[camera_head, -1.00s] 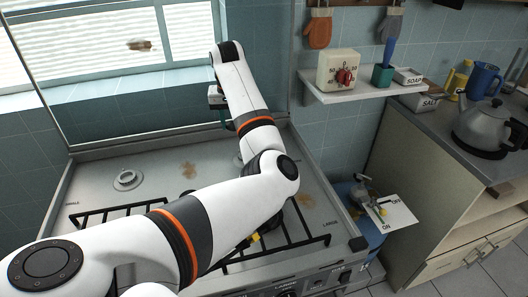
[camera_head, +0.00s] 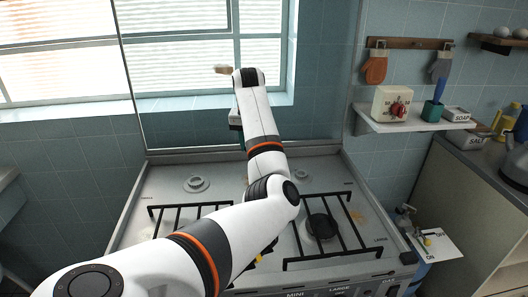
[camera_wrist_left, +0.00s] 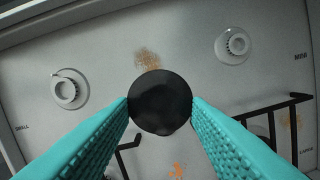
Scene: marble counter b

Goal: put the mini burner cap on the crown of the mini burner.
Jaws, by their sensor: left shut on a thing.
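A black round cap (camera_wrist_left: 160,88) is held between the teal fingers of my left gripper (camera_wrist_left: 160,107) in the left wrist view. Behind it is the steel stove top. A small pale crown (camera_wrist_left: 236,45) sits at the back right, near a small label that seems to read MINI. This crown is partly visible beside my arm in the head view (camera_head: 300,174). The cap is apart from it, to its lower left in the wrist view. A larger crown (camera_wrist_left: 67,91) stands at the back left, also in the head view (camera_head: 198,183). In the head view my left gripper's fingers are hidden.
Black grates stand at the front left (camera_head: 190,218) and front right (camera_head: 340,245). A dark cap (camera_head: 321,227) sits under the right grate. A window and tiled wall (camera_head: 330,110) rise behind the stove. A shelf (camera_head: 400,122) hangs at right.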

